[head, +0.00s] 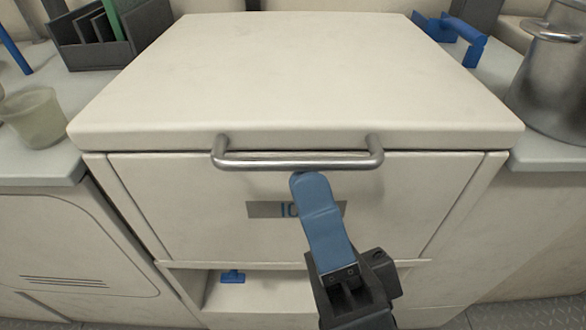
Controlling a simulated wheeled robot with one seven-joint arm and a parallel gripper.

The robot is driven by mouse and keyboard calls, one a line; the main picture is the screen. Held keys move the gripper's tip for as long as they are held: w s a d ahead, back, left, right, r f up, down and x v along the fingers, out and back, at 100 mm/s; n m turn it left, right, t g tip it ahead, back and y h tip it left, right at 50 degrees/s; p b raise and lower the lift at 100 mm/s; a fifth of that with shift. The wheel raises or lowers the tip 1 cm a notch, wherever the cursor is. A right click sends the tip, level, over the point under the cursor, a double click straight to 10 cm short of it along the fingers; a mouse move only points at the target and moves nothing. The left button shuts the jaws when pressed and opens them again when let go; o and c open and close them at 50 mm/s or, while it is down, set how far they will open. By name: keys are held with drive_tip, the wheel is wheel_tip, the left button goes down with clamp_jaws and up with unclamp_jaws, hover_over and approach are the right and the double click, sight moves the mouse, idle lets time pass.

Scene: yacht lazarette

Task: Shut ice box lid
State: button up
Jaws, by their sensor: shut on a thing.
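The ice box (160,205) stands in the middle of the head view, with a label on its front partly hidden by my gripper. Its cream lid (310,75) lies level, or nearly so, over the box top. A thin dark seam runs under its front edge. A metal bar handle (255,161) is fixed to the lid's front edge. My gripper (311,180) is in front of the box, its blue fingertip at the underside of the handle bar. It is shut on the handle; one finger hides the other.
A translucent cup (32,117) and a dark divided tray (95,42) stand on the left counter. A metal pot (550,75) and a blue bracket-like piece (462,30) are on the right. A small blue piece (232,276) sits in the low opening.

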drive_tip(key=shift+s+d+f, duration=0.2)
drive_tip(key=shift+f, duration=0.25)
drive_tip(key=shift+s+d+f, duration=0.15)
drive_tip(key=shift+s+f, duration=0.05)
drive_tip(key=shift+f, duration=0.3)
drive_tip(key=shift+s+d+f, duration=0.2)
drive_tip(key=shift+f, duration=0.25)
drive_tip(key=s+d+f+n+g+h, duration=0.45)
drive_tip(key=s+d+f+h, duration=0.25)
drive_tip(key=d+f, duration=0.35)
drive_tip(key=s+d+f+n+g+h, duration=0.2)
drive_tip(key=s+d+g+h, duration=0.15)
drive_tip(key=s, duration=0.35)
drive_tip(key=s+d+f+n+g+h, duration=0.2)
drive_tip(key=s+d+f+h, duration=0.15)
drive_tip(key=s, duration=0.35)
wheel_tip(320, 180, up, 37)
drive_tip(key=y+p, duration=0.1)
drive_tip(key=p, duration=3.4)
drive_tip(key=shift+w+d+f+p, duration=0.15)
drive_tip(key=shift+w+d+p, duration=0.05)
drive_tip(key=shift+w+p, duration=0.1)
